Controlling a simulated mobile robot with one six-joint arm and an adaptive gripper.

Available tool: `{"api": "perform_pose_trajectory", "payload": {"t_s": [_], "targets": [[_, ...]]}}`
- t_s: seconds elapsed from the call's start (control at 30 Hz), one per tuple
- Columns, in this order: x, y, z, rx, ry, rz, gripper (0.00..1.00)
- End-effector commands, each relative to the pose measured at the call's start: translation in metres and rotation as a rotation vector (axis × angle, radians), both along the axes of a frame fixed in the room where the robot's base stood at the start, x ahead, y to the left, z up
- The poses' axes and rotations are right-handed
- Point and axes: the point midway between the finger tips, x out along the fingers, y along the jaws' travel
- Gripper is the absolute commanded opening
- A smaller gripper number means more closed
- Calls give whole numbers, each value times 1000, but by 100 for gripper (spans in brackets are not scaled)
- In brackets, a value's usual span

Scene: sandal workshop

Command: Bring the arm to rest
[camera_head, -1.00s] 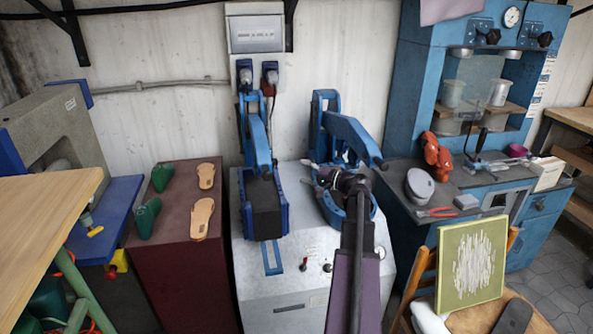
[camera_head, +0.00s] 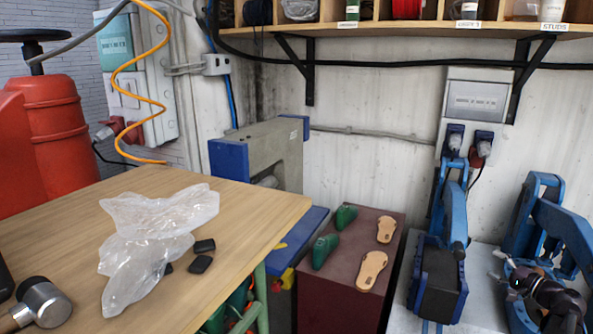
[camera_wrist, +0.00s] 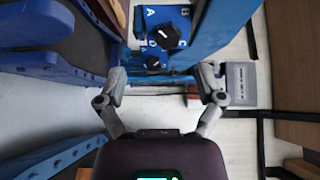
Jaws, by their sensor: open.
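My gripper (camera_head: 496,266) is at the lower right of the head view, in front of the right blue press arm (camera_head: 565,230). Its two grey fingers are spread and point left, with nothing between them. In the wrist view my gripper (camera_wrist: 163,78) is open, with a gap between the fingertips. Beyond the gap is a blue panel with black knobs (camera_wrist: 165,36). Most of my arm is outside the head view.
A wooden table (camera_head: 240,215) at left holds plastic bags (camera_head: 145,265), dark pads (camera_head: 201,264) and a hammer (camera_head: 42,300). A maroon cabinet (camera_head: 335,290) carries green lasts and tan soles. A wall shelf (camera_head: 400,32) spans the top. Blue machine parts lie close around the gripper.

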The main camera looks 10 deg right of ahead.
Motion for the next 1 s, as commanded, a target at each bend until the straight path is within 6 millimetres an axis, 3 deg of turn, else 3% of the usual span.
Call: {"api": "perform_pose_trajectory", "payload": {"t_s": [0.5,1.0], "targets": [[46,144,-58,-211,253,244,87],[47,280,-117,-503,499,494,87]]}}
